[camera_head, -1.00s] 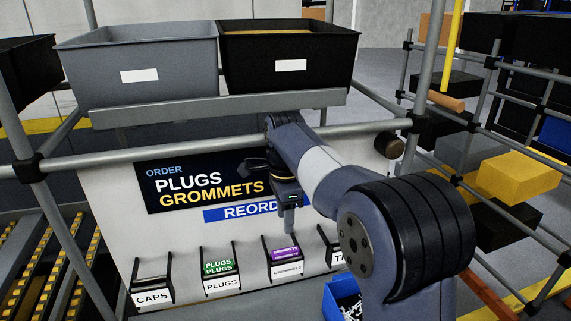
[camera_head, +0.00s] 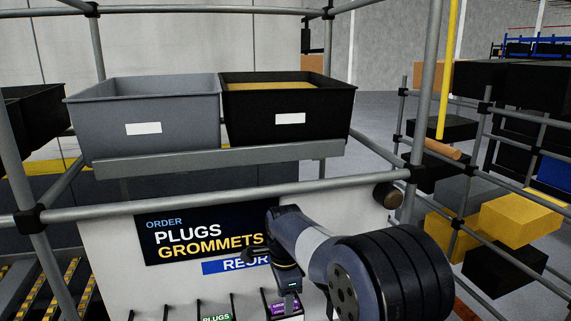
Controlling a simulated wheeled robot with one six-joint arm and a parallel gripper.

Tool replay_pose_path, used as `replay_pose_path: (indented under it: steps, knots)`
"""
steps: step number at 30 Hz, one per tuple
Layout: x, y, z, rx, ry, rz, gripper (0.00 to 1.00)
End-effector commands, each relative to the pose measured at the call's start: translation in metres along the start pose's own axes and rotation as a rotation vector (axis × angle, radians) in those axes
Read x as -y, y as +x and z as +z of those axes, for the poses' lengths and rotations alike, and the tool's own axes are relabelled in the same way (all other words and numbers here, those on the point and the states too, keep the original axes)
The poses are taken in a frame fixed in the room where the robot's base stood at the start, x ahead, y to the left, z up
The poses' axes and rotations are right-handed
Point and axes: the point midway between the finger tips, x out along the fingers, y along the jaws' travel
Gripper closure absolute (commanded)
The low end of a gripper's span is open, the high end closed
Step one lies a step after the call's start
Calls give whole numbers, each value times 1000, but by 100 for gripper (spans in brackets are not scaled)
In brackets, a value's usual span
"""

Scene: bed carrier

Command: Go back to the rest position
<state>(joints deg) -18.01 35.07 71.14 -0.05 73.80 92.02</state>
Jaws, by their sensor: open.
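My gripper (camera_head: 290,301) is low in the middle of the view, below my bent arm, pointing down. It is small and dark in the picture, and its jaws are open. No held object shows. It appears in front of the holder with a purple card (camera_head: 285,308), but I cannot tell the distance between them. My arm covers the right part of the order board (camera_head: 205,235), which reads PLUGS and GROMMETS.
A grey bin (camera_head: 105,128) and a black bin (camera_head: 325,130) stand on the shelf above the board. A grey rail (camera_head: 130,208) crosses in front. The green PLUGS card (camera_head: 216,319) is cut off below. Racks with yellow boxes (camera_head: 515,215) stand at right.

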Motion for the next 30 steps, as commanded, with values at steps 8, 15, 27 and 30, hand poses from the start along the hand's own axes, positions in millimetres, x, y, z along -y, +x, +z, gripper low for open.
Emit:
replay_pose_path:
  steps: [8,15,27,30]
  knots:
    - [0,5,0,0,0,1,57]
    - [1,-6,0,0,0,-4,57]
    - [1,-84,0,0,0,-5,57]
    - [0,-92,0,0,0,3,57]
